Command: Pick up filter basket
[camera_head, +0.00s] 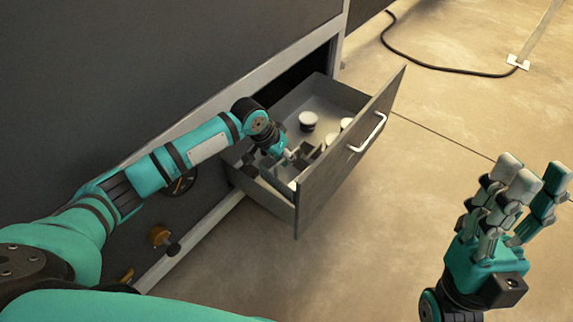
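An open drawer (335,178) juts out of the dark cabinet. My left gripper (288,155) is inside it, pointing down among small grey box-like parts (311,152) near the drawer's left end. Which of these is the filter basket I cannot tell. The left fingers are small and partly hidden, so their opening and any contact are unclear. My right gripper (519,185) is at the right, well away from the drawer, with its fingers extended, apart and empty.
Round white-topped containers (308,120) stand in the drawer, others (346,123) close to its front panel. The panel has a white handle (368,132). Knobs (160,236) stick out from the cabinet below my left arm.

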